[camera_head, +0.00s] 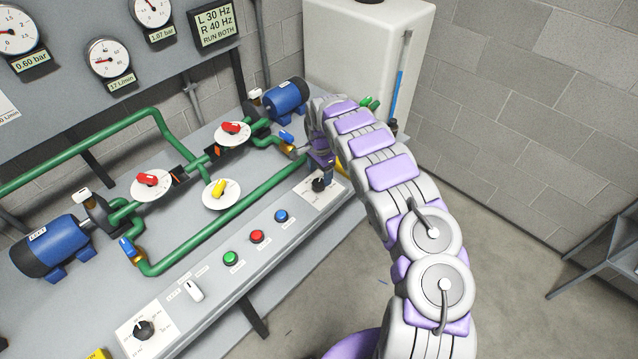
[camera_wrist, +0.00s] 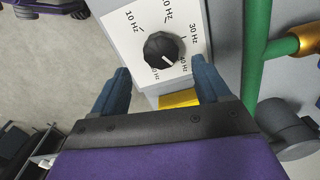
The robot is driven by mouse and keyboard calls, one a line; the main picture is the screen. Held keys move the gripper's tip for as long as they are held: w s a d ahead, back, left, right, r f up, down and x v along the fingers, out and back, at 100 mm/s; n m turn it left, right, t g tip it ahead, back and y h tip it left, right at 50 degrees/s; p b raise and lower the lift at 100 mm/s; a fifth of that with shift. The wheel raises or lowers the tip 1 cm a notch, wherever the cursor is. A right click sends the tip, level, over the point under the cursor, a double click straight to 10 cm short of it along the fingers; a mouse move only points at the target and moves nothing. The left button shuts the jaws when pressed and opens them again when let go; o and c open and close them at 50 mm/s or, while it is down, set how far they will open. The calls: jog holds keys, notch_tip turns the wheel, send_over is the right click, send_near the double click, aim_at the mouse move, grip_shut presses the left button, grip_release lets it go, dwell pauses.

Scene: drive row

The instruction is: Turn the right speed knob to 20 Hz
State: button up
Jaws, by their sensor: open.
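The right speed knob (camera_wrist: 162,48) is black and round, on a white dial plate (camera_wrist: 125,30) in the wrist view. Its white mark points to the lower right, toward the 40 Hz label. Labels 10 Hz and 30 Hz also show; the top label is partly cut off. My gripper (camera_wrist: 159,67) is open, with one blue finger on each side just short of the knob and nothing between them. In the head view the knob (camera_head: 319,185) sits at the right end of the panel, close below my gripper (camera_head: 325,165). The display (camera_head: 214,22) reads L 30 Hz, R 40 Hz, RUN BOTH.
The left speed knob (camera_head: 143,328) is at the panel's near left end. A white switch (camera_head: 194,291) and green (camera_head: 231,258), red (camera_head: 257,237) and blue (camera_head: 281,216) buttons lie between. Green pipes (camera_head: 230,226) run behind the panel. A white tank (camera_head: 365,45) stands behind my arm.

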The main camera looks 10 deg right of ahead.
aim_at(318, 183)
notch_tip(318, 183, down, 4)
jog(key=shift+a+f+b, duration=0.1)
jog(key=shift+a+b, duration=0.05)
jog(key=shift+b, duration=0.2)
jog(key=shift+a+f, duration=0.45)
jog(key=shift+a, duration=0.05)
jog(key=shift+d, duration=0.4)
jog(key=shift+c, duration=0.3)
jog(key=shift+d, duration=0.2)
jog(key=shift+c, duration=1.4)
jog(key=shift+a, duration=0.35)
jog(key=c, duration=0.7)
